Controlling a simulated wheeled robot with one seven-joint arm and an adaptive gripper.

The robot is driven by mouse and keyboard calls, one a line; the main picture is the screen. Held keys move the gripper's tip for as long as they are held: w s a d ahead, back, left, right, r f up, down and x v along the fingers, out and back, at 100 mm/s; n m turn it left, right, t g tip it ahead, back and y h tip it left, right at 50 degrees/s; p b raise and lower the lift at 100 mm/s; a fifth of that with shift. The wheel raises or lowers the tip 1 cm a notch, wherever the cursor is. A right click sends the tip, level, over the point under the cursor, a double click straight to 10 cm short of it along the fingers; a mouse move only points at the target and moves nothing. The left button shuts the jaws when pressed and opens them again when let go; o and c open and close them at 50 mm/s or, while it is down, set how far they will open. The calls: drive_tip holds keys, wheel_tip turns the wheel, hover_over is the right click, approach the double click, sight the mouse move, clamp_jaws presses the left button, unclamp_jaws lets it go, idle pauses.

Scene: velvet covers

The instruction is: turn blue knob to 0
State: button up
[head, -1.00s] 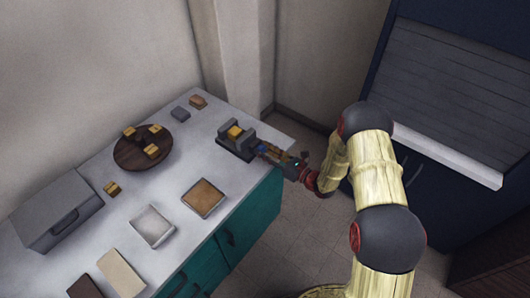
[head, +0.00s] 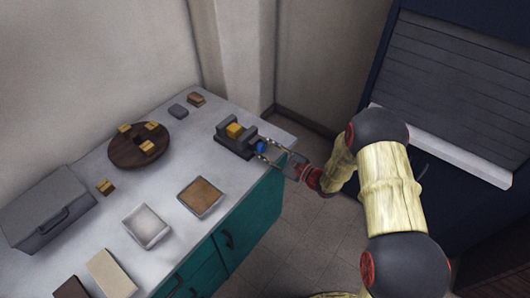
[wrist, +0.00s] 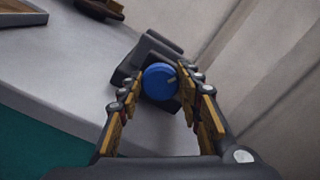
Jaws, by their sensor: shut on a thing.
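The blue knob (head: 261,147) is on the front of a dark grey device (head: 236,141) at the counter's right end. In the wrist view the round blue knob (wrist: 160,82) has a pale mark near its right edge, pointing right and slightly up. My gripper (head: 264,149) reaches the knob from the right. In the wrist view my gripper's two fingers (wrist: 161,92) are on the left and right of the knob, shut on it. Any number scale around the knob is not readable.
A yellow block (head: 234,131) sits in the device. A dark round board (head: 139,147) with several small blocks, a white tray (head: 146,227), a brown-topped tray (head: 200,197) and a grey box (head: 45,212) stand on the counter (head: 180,175). The floor right of it is clear.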

drive_tip(key=n+b, duration=0.4)
drive_tip(key=n, duration=0.1)
drive_tip(key=shift+f+n, duration=0.15)
drive_tip(key=shift+n, duration=0.15)
idle(0.5)
drive_tip(key=o, duration=1.2)
drive_tip(key=shift+c, duration=0.2)
drive_tip(key=shift+s, duration=0.1)
drive_tip(key=v, duration=1.2)
